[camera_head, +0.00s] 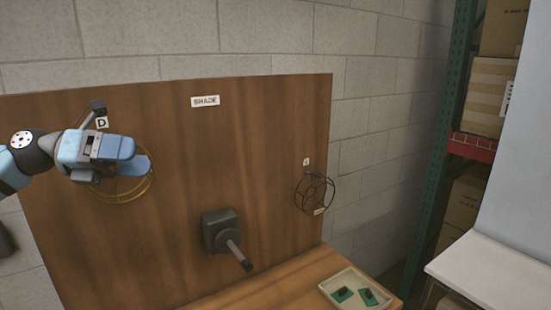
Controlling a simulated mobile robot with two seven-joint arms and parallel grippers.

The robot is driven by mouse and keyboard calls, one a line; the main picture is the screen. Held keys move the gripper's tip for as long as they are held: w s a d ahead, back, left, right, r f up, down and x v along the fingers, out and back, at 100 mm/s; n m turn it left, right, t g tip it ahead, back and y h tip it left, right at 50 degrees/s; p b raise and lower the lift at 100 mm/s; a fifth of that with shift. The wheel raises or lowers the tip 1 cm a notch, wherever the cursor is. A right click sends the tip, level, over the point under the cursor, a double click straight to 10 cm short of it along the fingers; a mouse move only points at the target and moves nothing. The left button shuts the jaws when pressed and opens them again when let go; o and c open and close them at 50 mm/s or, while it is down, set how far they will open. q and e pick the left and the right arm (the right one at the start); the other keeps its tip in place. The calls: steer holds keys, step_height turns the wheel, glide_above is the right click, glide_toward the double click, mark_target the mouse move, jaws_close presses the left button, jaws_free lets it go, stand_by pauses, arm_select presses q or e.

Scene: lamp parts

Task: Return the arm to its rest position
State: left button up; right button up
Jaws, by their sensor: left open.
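My left arm (38,148) comes in from the left, raised in front of the upright wooden board (270,150). My left gripper (143,158) is open, its light blue fingers pointing right. A yellow wire shade (122,200) hangs at the board under the label D, partly hidden behind the gripper. I cannot tell whether a finger touches it. A black wire shade (315,194) hangs on the board's right side. My right gripper is not in view.
A dark box with a rod (222,232) juts from the board's lower middle. A tray (333,283) with green parts sits on the wooden table (262,289). A green shelf rack (452,130) with cartons and a white counter (490,270) stand right.

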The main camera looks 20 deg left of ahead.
arm_select(q)
step_height(320, 180, down, 25)
steer(key=w+n+t+y, duration=0.2)
steer(key=n+t+y, duration=1.1)
steer(key=n, duration=1.7)
steer(key=s+d+f+n+g+y, duration=0.35)
steer(key=s+f+n+g, duration=0.4)
steer(key=f, duration=0.55)
steer(key=s+d+f+n+g+h, duration=0.1)
steer(key=s+d+f+g, duration=0.3)
steer(key=s, duration=0.4)
steer(key=s+d+f+n+g+h, duration=0.1)
steer(key=s+d+f+g, duration=0.25)
steer(key=s, duration=0.45)
steer(key=w+d+f+t+h, duration=0.1)
steer(key=w+d+f+t, duration=0.2)
steer(key=f, duration=0.3)
steer(key=w+d+f+m+t+h, duration=0.1)
steer(key=w+d+f+t, duration=0.1)
steer(key=f, duration=0.4)
steer(key=shift+w+d+f+t+p, duration=0.15)
steer(key=shift+w+d+t+p, duration=0.3)
steer(key=shift+t, duration=0.35)
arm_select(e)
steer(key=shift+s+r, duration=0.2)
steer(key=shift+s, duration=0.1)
